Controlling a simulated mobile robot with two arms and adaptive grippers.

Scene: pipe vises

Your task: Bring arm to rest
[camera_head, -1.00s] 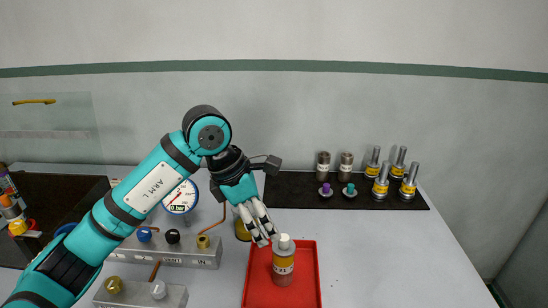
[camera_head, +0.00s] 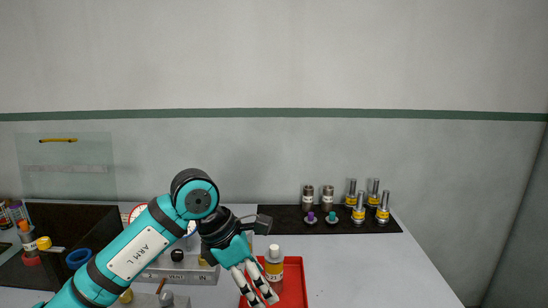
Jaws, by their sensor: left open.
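My left gripper (camera_head: 256,287) is open, with its white fingers pointing down at the front left of the bottle. My teal left arm (camera_head: 137,254) reaches in from the lower left. A bottle (camera_head: 274,268) with a yellow band and a white cap stands upright in the red tray (camera_head: 296,284). The fingers overlap the bottle's left edge in the picture; I cannot tell whether they touch it. My right gripper is not in view.
A black mat (camera_head: 338,225) at the back right carries several metal cylinders and fittings. A grey valve block (camera_head: 185,274) is partly hidden behind my arm. A dark mat (camera_head: 62,237) with tools lies at left. The table's right side (camera_head: 400,275) is clear.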

